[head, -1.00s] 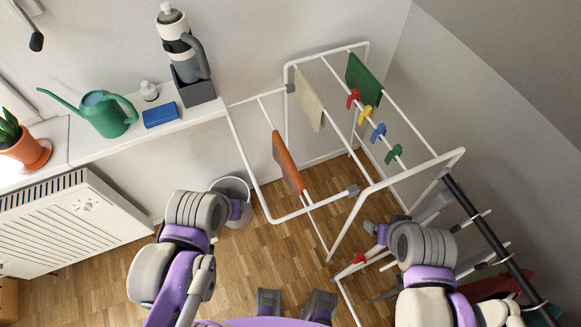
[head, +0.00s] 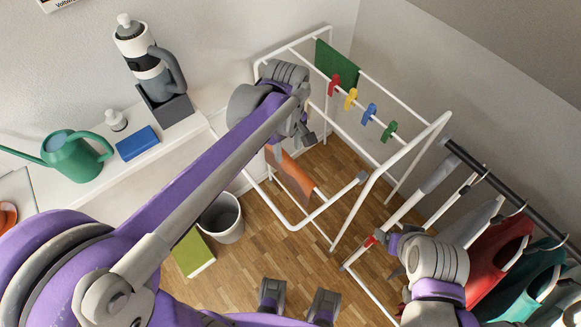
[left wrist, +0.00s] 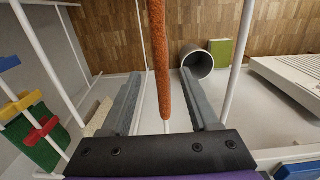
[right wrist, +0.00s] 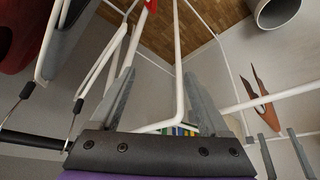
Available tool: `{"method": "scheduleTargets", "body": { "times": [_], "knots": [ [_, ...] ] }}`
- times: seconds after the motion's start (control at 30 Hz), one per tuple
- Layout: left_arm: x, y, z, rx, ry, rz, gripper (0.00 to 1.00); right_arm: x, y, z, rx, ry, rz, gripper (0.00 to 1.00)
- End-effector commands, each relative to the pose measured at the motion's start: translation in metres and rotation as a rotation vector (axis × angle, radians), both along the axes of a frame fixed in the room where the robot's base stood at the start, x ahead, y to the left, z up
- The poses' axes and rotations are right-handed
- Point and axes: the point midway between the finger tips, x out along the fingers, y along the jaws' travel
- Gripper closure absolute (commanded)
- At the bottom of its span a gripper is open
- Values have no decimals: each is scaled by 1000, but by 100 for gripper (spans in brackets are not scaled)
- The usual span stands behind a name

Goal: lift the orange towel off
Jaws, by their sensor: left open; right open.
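The orange towel (head: 292,178) hangs over a low rail of the white drying rack (head: 262,190), below my left gripper (head: 303,142) in the head view. In the left wrist view the orange towel (left wrist: 159,45) is seen edge-on between the two open fingers of my left gripper (left wrist: 159,72), with a gap on each side. The left arm hides part of the rack in the head view. My right gripper (right wrist: 160,73) is open and empty near the white rack tubes. The orange towel (right wrist: 266,105) also shows at the right of the right wrist view.
A green cloth (head: 335,65) and several coloured pegs (head: 368,113) are on the rack's far rails. A grey bucket (head: 222,218) and a green box (head: 192,252) stand on the floor. A rail with hanging clothes (head: 497,250) is at the right.

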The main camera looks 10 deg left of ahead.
Motion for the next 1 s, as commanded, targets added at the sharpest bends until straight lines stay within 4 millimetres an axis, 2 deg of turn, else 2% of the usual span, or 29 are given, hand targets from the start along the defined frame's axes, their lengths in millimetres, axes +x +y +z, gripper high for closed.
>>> {"method": "scheduleTargets", "body": {
  "times": [0.13, 0.43, 0.7, 1.0],
  "knots": [
    [0, 0, -27, -1, -1, -1, 39, -1, 0, -4, 0, 2, 0, 21],
    [-1, -1, -53, 0, -2, -2, 39, -1, 0, -5, 0, 2, 0, 21],
    [-3, -2, -91, 0, -2, -2, 39, -2, 0, -8, 0, 3, 0, 21],
    [-2, -2, -94, 0, -2, -3, 41, -2, 0, -8, 0, 4, 0, 21]
  ]
}}
